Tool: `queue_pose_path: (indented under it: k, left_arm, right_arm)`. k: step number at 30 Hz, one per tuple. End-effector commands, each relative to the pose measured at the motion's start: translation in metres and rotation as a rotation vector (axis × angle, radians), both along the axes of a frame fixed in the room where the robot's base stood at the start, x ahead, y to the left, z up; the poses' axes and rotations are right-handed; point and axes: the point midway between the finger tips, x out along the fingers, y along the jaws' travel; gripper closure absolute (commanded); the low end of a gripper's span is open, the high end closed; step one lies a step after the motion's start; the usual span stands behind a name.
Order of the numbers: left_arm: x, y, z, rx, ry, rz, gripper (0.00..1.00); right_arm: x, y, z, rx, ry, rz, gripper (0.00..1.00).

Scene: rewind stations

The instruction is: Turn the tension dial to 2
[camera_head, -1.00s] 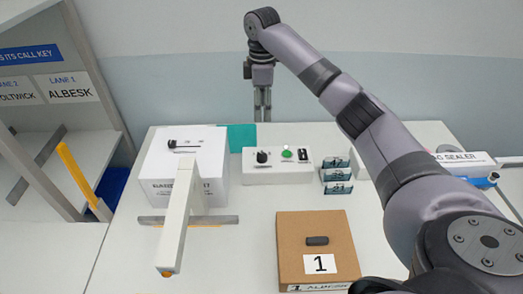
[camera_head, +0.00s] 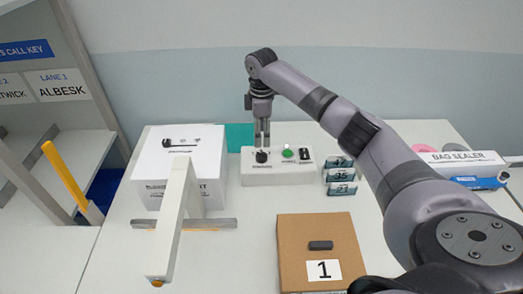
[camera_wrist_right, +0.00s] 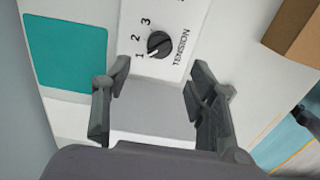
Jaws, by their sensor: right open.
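The tension dial (camera_head: 262,156) is a black knob on the left part of a white control box (camera_head: 278,179). In the right wrist view the dial (camera_wrist_right: 159,43) has numbers 1, 2 and 3 around it and the word TENSION beside it. Its white mark points toward the 1. My right gripper (camera_head: 262,141) points down just above and behind the dial, open and empty. In the right wrist view its fingers (camera_wrist_right: 160,75) are spread apart, with the dial ahead between them and not touched. My left gripper is out of view.
A green button (camera_head: 288,153) and a black switch (camera_head: 305,154) share the control box. Number cards (camera_head: 340,175) stand right of it. A white box (camera_head: 210,175) and white beam (camera_head: 172,225) stand left. A cardboard box (camera_head: 300,240) is in front; a teal pad (camera_head: 240,136) lies behind.

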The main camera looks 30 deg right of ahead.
Motion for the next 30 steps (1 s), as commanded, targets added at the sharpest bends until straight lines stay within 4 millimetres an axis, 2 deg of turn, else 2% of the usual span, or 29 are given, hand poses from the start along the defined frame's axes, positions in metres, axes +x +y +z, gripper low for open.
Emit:
queue_pose_path:
  k: [6,12,18,25,30]
  left_arm:
    - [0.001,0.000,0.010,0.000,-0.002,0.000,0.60]
    - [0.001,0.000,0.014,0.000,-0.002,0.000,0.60]
    - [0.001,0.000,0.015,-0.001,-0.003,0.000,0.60]
    - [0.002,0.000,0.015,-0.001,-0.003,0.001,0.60]
    - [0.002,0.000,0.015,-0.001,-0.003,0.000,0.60]
  right_arm:
    - [-0.001,0.000,-0.047,0.000,0.005,-0.001,0.47]
    - [0.000,0.001,-0.076,0.000,0.004,0.000,0.47]
    - [0.000,0.000,-0.088,0.000,0.001,-0.001,0.47]
    - [0.000,0.000,-0.089,-0.001,0.001,0.000,0.47]
    - [0.000,0.000,-0.089,0.000,0.000,0.000,0.57]
